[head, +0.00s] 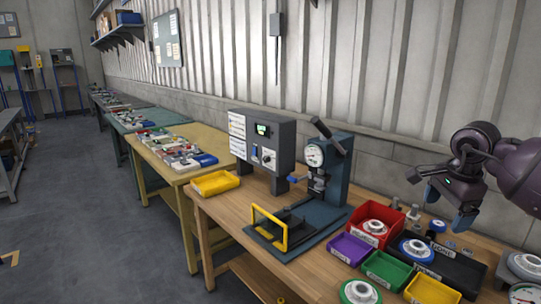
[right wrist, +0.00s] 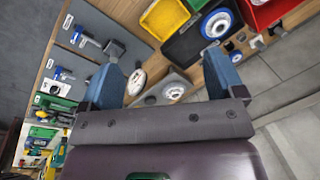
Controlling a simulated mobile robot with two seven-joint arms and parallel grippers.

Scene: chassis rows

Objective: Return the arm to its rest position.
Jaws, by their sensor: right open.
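My right arm (head: 515,168) comes in from the right edge in the head view, purple with a dark wrist. My right gripper (head: 438,200) is raised above the right part of the wooden workbench (head: 222,206), near the wall. Its two blue-tipped fingers are spread apart with nothing between them. In the right wrist view the open gripper (right wrist: 164,75) shows both blue fingers, with bench, bins and small parts beyond. It touches nothing that I can see. My left gripper is not in view.
A gauge press (head: 322,160) and a grey control box (head: 262,145) stand left. Air around the gripper looks clear.

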